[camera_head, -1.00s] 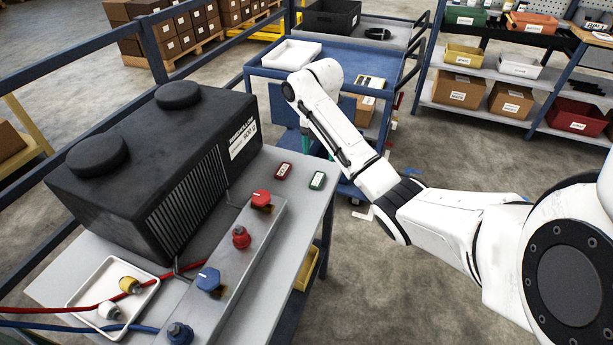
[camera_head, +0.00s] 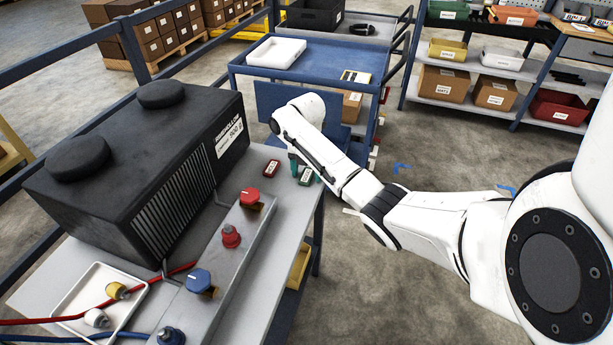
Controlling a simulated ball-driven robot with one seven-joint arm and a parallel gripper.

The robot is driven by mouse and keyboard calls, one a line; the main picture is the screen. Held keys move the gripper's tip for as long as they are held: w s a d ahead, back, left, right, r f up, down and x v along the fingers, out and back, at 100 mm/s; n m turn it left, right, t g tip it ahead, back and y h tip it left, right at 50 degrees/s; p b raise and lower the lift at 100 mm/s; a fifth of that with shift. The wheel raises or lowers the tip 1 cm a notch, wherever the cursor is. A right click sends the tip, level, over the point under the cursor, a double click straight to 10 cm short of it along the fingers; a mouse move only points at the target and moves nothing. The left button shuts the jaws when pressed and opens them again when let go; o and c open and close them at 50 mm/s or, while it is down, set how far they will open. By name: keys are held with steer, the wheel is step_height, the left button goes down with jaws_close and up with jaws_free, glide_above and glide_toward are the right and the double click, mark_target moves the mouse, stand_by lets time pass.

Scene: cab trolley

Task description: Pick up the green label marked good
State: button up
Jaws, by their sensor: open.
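The green label (camera_head: 305,174) lies near the far right corner of the grey table top, with a pale face and some dark print too small to read. A red label (camera_head: 272,169) lies just left of it. My gripper (camera_head: 303,172) hangs from the end of my white arm, right at the green label. Its teal fingers are mostly hidden behind my wrist; one shows at the label's left side. It is open. I cannot tell whether the fingers touch the label.
A black ribbed battery box (camera_head: 140,165) fills the table's left side. A grey strip (camera_head: 215,265) with red and blue knobs runs along the front right. A white tray (camera_head: 95,300) holds connectors. A blue trolley (camera_head: 320,60) with a white tray stands behind the table.

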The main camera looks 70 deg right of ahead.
mark_target(306, 175)
steer(key=c, duration=1.1)
steer(key=shift+r, duration=0.5)
step_height(306, 175, up, 2)
steer(key=shift+a+r, duration=0.1)
steer(key=shift+r, duration=0.1)
steer(key=s+a+r+p, duration=0.2)
steer(key=a+r+p, duration=0.1)
steer(key=p, duration=0.1)
steer(key=s+a+r+p, duration=0.3)
steer(key=a+p, duration=0.1)
steer(key=s+a+r+p, duration=0.2)
steer(key=a+r+p, duration=0.1)
steer(key=a+p, duration=0.1)
steer(key=shift+s+a+r, duration=0.25)
steer(key=shift+s+r, duration=0.05)
steer(key=shift+s, duration=0.05)
